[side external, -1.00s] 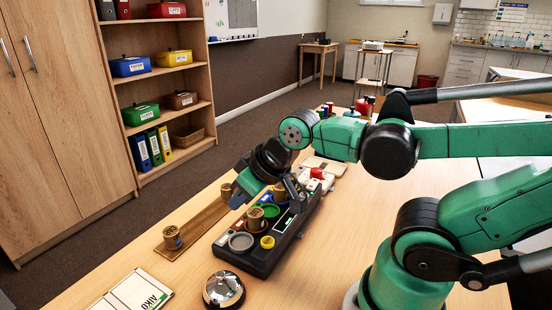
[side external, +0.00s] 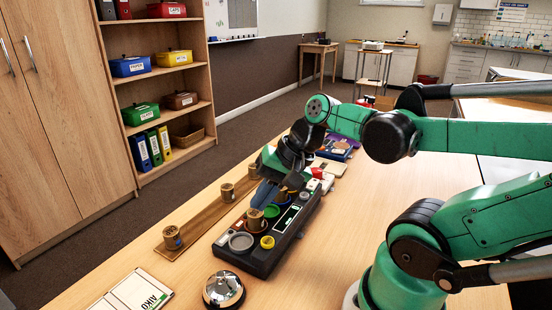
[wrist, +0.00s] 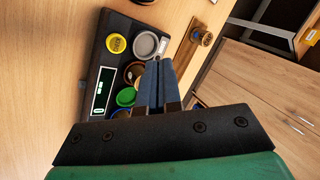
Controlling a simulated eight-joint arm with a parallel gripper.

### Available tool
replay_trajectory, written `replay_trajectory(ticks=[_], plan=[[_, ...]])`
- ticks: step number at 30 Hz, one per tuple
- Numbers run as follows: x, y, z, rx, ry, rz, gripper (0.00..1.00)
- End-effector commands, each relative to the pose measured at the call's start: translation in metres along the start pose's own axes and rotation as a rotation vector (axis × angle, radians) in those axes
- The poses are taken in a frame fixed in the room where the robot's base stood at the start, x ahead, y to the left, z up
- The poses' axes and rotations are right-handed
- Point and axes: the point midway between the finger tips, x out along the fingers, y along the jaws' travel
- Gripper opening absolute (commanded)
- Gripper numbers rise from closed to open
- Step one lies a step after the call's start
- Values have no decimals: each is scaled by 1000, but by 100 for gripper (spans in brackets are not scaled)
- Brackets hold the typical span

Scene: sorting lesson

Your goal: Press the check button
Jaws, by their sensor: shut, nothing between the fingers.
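The check button is a yellow round button on the dark console (side external: 262,263). In the side view the yellow button (side external: 267,242) is near the console's front end. In the wrist view the yellow button (wrist: 117,43) shows the word CHECK. My gripper (side external: 262,203) is over the console, farther back than the button, near a brown cup on it. In the wrist view my gripper (wrist: 158,63) has its blue-grey fingers together and empty. The fingertips are to the right of and below the button in that view, apart from it.
Grey (wrist: 146,45) and green (wrist: 126,96) round dishes sit on the console beside my fingers. A wooden board (side external: 201,221) with several brown cups lies to the left. A silver bell (side external: 223,290) and a white AIKO card (side external: 138,292) are in front.

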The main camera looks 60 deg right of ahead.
Motion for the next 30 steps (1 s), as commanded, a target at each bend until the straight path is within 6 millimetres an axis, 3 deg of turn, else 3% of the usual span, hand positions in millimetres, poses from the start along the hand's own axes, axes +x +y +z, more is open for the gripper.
replay_trajectory(ticks=[3, 9, 23, 30], plan=[[-12, 3, -2, 348, -87, -81, 0], [-30, -1, -4, 691, -202, -184, 0], [-33, -3, -4, 760, -232, -208, 0], [-19, 5, -4, 758, -231, -207, 0]])
